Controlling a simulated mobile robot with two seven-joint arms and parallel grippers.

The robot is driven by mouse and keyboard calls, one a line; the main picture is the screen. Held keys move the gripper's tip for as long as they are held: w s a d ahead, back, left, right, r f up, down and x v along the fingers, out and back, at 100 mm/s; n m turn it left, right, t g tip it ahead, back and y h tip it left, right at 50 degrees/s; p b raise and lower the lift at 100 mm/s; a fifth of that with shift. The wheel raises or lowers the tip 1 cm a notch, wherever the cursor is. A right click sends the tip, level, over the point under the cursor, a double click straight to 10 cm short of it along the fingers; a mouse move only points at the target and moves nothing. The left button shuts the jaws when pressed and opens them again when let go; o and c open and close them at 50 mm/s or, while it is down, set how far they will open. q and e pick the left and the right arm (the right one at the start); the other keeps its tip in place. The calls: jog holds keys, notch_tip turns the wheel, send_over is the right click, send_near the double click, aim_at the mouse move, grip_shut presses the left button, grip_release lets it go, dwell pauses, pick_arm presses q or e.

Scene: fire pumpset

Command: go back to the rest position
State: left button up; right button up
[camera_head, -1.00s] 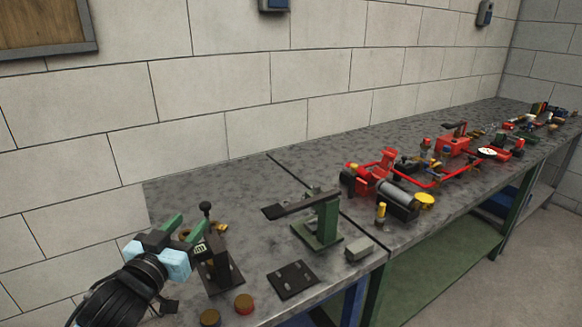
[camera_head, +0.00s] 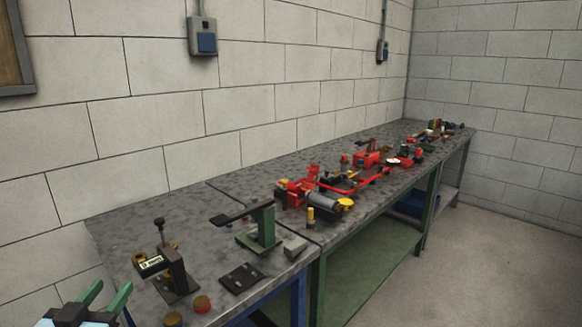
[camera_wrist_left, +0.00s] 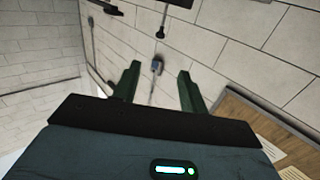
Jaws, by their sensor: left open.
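My left gripper (camera_head: 105,296) is at the bottom left corner of the head view. Its two green fingers are apart with nothing between them. In the left wrist view the fingers (camera_wrist_left: 158,85) are also spread and empty, with the block wall and a wall box behind them. The gripper is near the front left end of the workbench (camera_head: 75,237), apart from the things on it. My right gripper is not in view.
A black stand with a label (camera_head: 176,272) is nearest the gripper. Two round brown-red pieces (camera_head: 202,303), a black plate (camera_head: 241,278) and a green stand (camera_head: 262,228) follow. A red pump assembly (camera_head: 298,192) lies farther along. The floor at right (camera_head: 470,265) is clear.

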pick_arm(q)
jog(key=s+d+f+m+g+h+p, duration=0.1)
jog(key=s+d+f+g, duration=0.15)
jog(key=f, duration=0.65)
jog(key=s+d+f+g+p, duration=0.15)
jog(key=s+f, duration=0.25)
jog(key=f, duration=0.5)
jog(key=s+d+f+m+g+h, duration=0.1)
jog(key=s+d+f+g, duration=0.1)
jog(key=s+d+f, duration=0.3)
jog(key=s+d+f+g+h+p, duration=0.1)
jog(key=s+d+f+g, duration=0.2)
jog(key=s+f, duration=0.8)
jog(key=s+d, duration=0.2)
jog(key=s, duration=0.5)
jog(key=shift+s+d+f+m, duration=0.15)
jog(key=shift+s+f+m, duration=0.15)
jog(key=shift+m, duration=0.1)
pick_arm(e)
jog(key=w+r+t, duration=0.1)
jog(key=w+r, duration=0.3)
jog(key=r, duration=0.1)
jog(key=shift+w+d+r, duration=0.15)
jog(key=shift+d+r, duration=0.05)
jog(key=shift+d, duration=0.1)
